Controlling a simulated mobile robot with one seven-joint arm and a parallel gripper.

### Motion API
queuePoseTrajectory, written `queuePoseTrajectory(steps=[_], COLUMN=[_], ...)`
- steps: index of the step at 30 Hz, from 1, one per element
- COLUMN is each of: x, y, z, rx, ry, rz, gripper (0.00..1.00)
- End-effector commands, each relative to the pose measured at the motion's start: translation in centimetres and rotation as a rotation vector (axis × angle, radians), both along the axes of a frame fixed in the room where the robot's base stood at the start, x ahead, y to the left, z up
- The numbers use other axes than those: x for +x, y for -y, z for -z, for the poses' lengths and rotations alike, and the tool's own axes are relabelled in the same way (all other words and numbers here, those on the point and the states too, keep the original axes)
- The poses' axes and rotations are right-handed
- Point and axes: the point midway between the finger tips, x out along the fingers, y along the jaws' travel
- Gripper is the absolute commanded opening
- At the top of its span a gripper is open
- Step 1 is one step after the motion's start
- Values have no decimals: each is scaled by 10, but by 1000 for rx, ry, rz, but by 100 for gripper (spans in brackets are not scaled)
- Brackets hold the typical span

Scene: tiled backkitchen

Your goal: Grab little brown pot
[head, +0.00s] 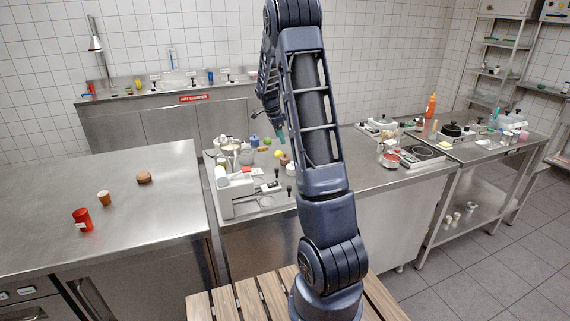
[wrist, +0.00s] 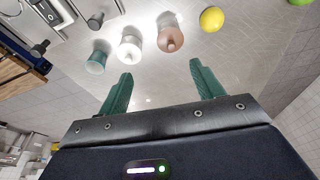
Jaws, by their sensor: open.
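A little brown pot (wrist: 171,40) with a lid knob stands on the steel counter in the wrist view. It lies beyond my fingertips, roughly in line with the gap between them. In the head view a small brownish thing (head: 284,160), probably this pot, shows just left of my arm. My gripper (wrist: 161,70) is open, with two green fingers apart and nothing between them. In the head view my gripper (head: 280,134) hangs above the middle counter, partly hidden by my arm.
Beside the pot are a white pot (wrist: 130,48), a teal cup (wrist: 97,62) and a yellow ball (wrist: 211,19). A white machine (head: 240,195) stands at the counter's front left. The left table holds a red cup (head: 82,219), an orange cup (head: 103,198) and a brown round thing (head: 144,177).

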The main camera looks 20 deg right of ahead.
Motion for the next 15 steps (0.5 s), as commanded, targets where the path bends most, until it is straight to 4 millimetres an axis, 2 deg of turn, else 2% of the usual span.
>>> queuePoseTrajectory(steps=[3,6,15], x=[14,21,22], y=[5,8,14], z=[19,27,49], rx=[-19,-28,-31], ry=[-3,-1,-2], rz=[62,93,108], gripper=[66,66,66])
